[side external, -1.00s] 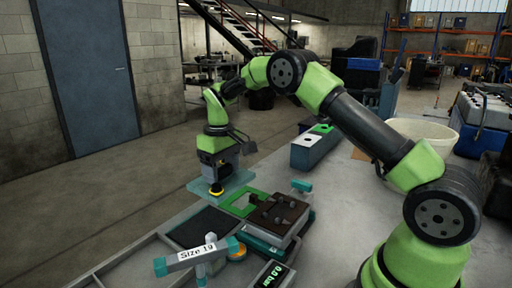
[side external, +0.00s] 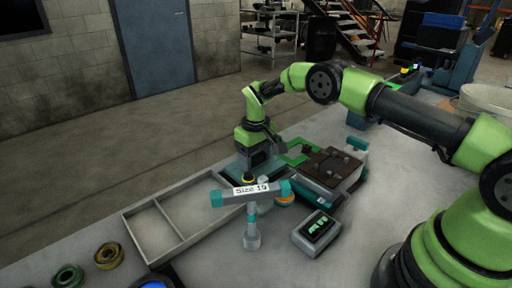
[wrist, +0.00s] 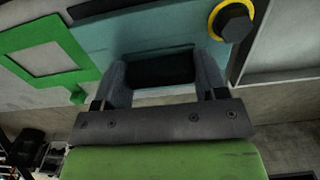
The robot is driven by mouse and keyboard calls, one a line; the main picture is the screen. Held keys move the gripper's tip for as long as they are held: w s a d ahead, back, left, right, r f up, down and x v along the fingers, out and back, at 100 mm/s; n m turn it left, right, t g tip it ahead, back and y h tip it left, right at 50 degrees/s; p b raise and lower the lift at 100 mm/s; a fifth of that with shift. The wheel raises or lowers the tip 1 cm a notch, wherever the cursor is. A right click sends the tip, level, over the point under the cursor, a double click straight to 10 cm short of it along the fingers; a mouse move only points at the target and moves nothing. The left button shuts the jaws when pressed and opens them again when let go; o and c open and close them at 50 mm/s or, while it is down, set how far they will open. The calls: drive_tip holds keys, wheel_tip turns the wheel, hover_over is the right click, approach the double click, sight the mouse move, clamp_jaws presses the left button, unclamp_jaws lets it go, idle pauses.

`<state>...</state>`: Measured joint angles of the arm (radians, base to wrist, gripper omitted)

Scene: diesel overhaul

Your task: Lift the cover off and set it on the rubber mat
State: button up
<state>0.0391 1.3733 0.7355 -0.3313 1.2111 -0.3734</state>
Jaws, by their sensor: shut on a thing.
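The cover is a translucent teal plate (wrist: 125,30). It shows partly below my gripper in the side view (side external: 232,165). A black handle block (wrist: 160,68) stands on it, and a black knob with a yellow ring (wrist: 232,20) is near one corner. My gripper (wrist: 162,75) is shut on the block from both sides.
A green frame (side external: 293,158) lies beside the cover. A brown block (side external: 333,166) stands right of it. The "Size 19" tool (side external: 250,190) stands close in front, with a small display box (side external: 318,232) nearby. A grey divided tray (side external: 147,232) lies to the left.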

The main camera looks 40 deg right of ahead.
drive_tip(key=shift+f, duration=0.25)
drive_tip(key=o, duration=1.2)
wheel_tip(320, 180, up, 10)
